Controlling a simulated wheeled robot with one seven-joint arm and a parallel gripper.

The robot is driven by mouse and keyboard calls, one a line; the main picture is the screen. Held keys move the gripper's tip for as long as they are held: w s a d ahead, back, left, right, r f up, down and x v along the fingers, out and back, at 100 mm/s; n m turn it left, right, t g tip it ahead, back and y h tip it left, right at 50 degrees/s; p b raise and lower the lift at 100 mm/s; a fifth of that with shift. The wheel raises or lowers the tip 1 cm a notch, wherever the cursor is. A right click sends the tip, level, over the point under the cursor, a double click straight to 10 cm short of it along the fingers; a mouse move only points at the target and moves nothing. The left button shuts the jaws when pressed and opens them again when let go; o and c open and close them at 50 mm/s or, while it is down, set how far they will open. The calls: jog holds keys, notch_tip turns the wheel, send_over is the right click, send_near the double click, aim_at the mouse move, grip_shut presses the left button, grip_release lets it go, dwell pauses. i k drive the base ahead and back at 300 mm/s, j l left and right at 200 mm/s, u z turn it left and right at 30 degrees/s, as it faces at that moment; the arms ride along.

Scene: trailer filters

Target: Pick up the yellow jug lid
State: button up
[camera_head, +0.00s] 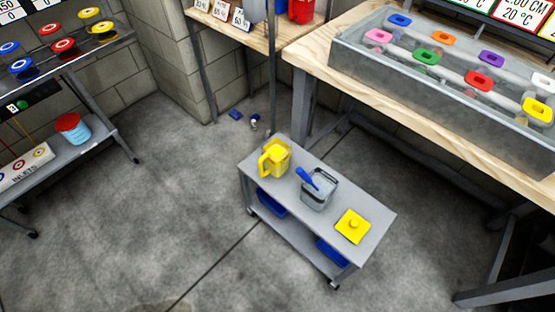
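The yellow jug lid (352,227) is a flat square with a small round knob on top. It lies by itself near the right end of the top of a grey cart (378,214). A yellow jug (273,159) stands upright near the cart's left end, with its handle on its left side. My gripper is not in view.
A clear square container (319,189) with a blue-handled tool (307,179) stands between jug and lid. Blue bins (271,203) sit on the cart's lower shelf. A wooden table (420,116) stands behind, right. The floor (150,210) left of the cart is mostly clear.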

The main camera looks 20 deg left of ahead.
aim_at(353, 227)
jog(key=i+j, duration=0.15)
jog(key=j, duration=0.3)
jog(key=i+j+z, duration=0.1)
jog(key=j, duration=0.35)
jog(key=i+j, duration=0.1)
jog(key=j, duration=0.4)
jog(key=i+j, duration=0.1)
jog(key=j, duration=0.35)
jog(key=i+j+z, duration=0.1)
jog(key=j, duration=0.35)
jog(key=i+j, duration=0.35)
jog(key=i, duration=0.15)
